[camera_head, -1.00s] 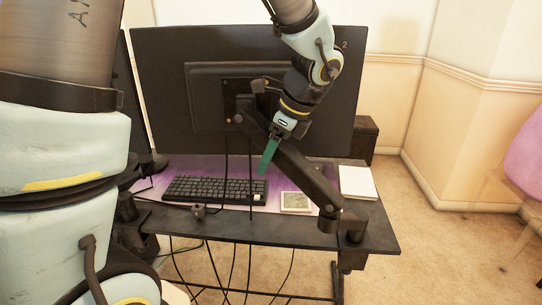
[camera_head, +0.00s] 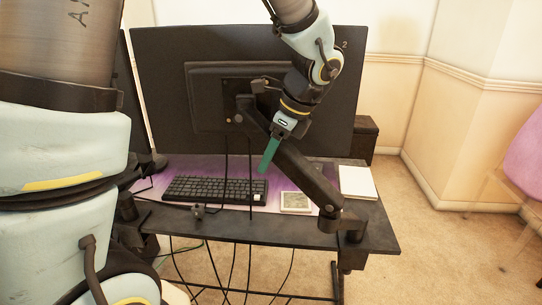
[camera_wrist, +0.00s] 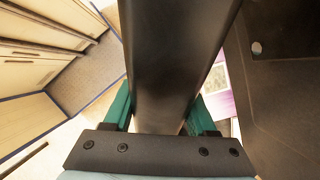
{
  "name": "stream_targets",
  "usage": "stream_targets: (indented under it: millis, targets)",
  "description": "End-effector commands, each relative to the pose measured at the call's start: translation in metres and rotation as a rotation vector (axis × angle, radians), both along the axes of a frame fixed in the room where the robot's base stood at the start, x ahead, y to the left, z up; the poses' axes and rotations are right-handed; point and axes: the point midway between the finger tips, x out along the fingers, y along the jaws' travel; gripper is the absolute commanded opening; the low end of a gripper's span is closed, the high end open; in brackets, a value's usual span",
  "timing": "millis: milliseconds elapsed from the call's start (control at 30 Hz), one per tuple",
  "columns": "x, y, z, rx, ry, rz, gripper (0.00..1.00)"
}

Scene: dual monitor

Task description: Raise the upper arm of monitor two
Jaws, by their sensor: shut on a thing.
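Monitor two (camera_head: 160,75) stands with its dark back towards me in the head view, marked "2" at its top right corner. Its upper arm (camera_head: 294,165) slopes from the mount behind the screen down right to a joint near the desk edge. My gripper (camera_head: 268,154) reaches down onto the upper part of this arm, and one green finger shows. In the wrist view the dark arm (camera_wrist: 178,60) runs between my two green fingers (camera_wrist: 160,112), which are shut on it. The finger behind the arm is hidden in the head view.
The desk (camera_head: 270,229) holds a keyboard (camera_head: 214,190), a small pale device (camera_head: 295,202) and a white book-like block (camera_head: 357,182). Cables hang behind the monitor and below the desk. Another dark monitor edge (camera_head: 127,100) is at left. A pink chair (camera_head: 525,150) stands at right, with open floor between.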

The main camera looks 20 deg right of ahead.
Motion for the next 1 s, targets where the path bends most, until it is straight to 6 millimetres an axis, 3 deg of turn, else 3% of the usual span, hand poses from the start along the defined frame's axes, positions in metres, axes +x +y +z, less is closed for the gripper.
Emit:
stream_targets:
  millis: [267,700,1000]
  targets:
    - [-0.003,-0.003,0.007,0.029,-0.025,-0.003,0.00]
    - [-0.023,-0.025,0.043,0.229,-0.209,-0.007,0.00]
    - [-0.035,-0.039,0.058,0.334,-0.310,-0.004,0.00]
